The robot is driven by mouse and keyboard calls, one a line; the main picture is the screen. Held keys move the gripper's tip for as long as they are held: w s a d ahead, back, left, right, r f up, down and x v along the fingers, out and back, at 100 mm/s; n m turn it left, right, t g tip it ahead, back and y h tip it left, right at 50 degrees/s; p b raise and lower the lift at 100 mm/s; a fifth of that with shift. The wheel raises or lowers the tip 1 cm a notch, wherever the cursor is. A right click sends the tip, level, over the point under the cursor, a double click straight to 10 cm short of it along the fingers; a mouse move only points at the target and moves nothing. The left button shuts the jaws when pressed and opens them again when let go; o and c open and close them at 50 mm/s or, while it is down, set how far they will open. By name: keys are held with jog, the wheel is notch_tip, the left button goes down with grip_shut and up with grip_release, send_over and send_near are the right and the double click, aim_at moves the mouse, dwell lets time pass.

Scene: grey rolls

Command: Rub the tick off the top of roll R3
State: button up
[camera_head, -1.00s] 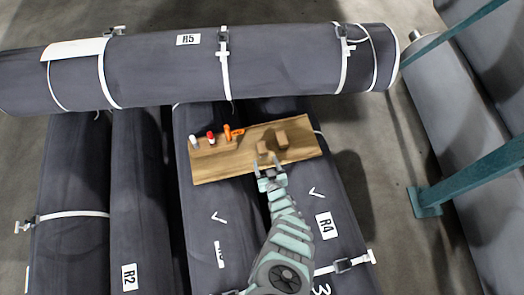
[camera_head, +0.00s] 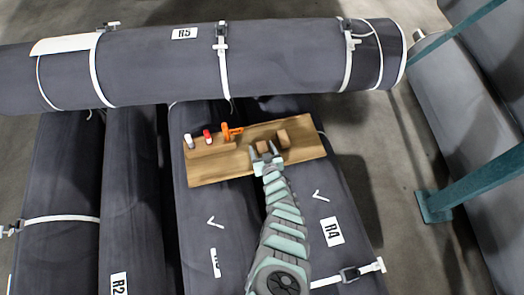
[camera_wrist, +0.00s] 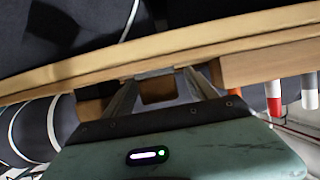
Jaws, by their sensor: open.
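Roll R3 (camera_head: 225,255) lies lengthwise with a white tick (camera_head: 215,222) on its top; its label (camera_head: 215,263) is partly cut off by shadow or angle. A wooden board (camera_head: 215,172) rests across R3 and R4. Two small brown blocks stand on it, a left block (camera_head: 262,146) and a right block (camera_head: 282,138). My gripper (camera_head: 266,153) is open at the left block, with its fingers on either side. In the wrist view, a brown block (camera_wrist: 158,90) shows between the spread fingers; I cannot tell whether they touch it.
Roll R4 (camera_head: 345,262) has its own tick (camera_head: 320,196). A white marker (camera_head: 189,141), a red-and-white marker (camera_head: 207,137) and an orange tool (camera_head: 228,131) stand on the board's left. Roll R5 (camera_head: 270,65) lies crosswise behind. A teal post (camera_head: 470,180) stands right.

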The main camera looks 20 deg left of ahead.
jog(key=shift+c, duration=0.3)
grip_shut()
dwell(0.3)
jog(key=shift+r, duration=0.1)
notch_tip(320, 180, up, 28)
jog(key=p, duration=2)
